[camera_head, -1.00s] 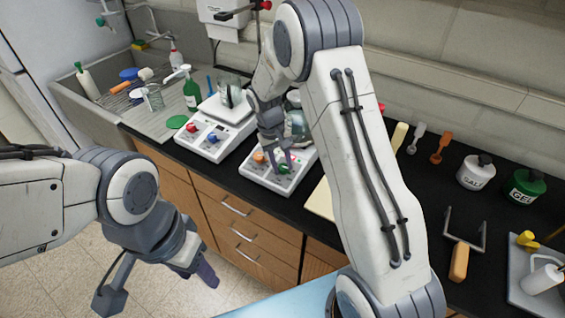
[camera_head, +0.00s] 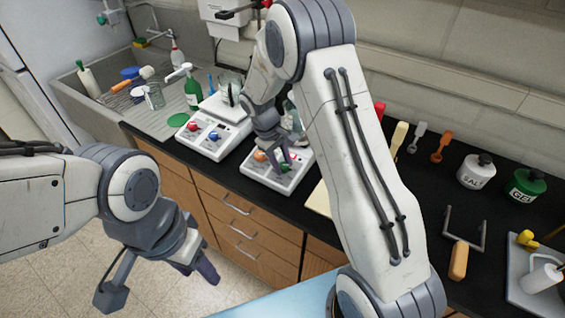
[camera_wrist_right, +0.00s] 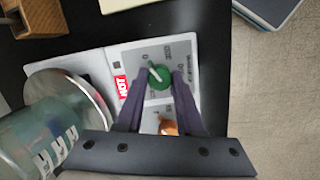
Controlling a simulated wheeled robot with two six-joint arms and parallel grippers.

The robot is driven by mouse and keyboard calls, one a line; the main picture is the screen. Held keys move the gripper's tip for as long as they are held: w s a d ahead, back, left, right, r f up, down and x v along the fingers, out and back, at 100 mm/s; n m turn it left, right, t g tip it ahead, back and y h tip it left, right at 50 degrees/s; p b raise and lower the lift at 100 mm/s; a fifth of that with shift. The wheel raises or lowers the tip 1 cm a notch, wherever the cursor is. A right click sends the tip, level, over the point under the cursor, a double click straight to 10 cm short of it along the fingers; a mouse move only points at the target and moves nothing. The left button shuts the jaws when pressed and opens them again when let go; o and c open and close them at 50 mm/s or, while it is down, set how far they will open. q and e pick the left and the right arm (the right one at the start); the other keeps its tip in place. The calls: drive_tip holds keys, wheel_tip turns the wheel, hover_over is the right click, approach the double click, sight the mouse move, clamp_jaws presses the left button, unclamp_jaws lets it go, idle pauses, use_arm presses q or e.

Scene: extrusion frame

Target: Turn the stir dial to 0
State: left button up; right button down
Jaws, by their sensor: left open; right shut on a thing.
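A green dial (camera_wrist_right: 160,78) with a white pointer line sits on the front panel of a white hot plate stirrer (camera_head: 254,170). My right gripper (camera_wrist_right: 157,84) is shut on the green dial, one finger on each side. In the head view my right gripper (camera_head: 283,164) is down at the panel and partly covers the dial. An orange dial (camera_head: 260,156) sits beside it on the panel and shows between the fingers in the wrist view (camera_wrist_right: 168,126). The panel markings are too small to read surely. My left gripper (camera_head: 197,268) is open and empty, over the floor before the drawers.
A second stirrer (camera_head: 222,113) with red and blue dials stands to the left. A glass vessel (camera_wrist_right: 40,125) stands on the gripped stirrer, close to my right gripper. Salt (camera_head: 476,172) and gel (camera_head: 525,186) containers stand on the black counter at right.

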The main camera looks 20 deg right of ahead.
drive_tip(key=shift+w, duration=0.1)
drive_tip(key=c, duration=0.5)
unclamp_jaws()
drive_tip(key=shift+c, duration=0.2)
drive_tip(key=b+v, duration=0.2)
drive_tip(key=v, duration=0.8)
drive_tip(key=shift+r, duration=0.35)
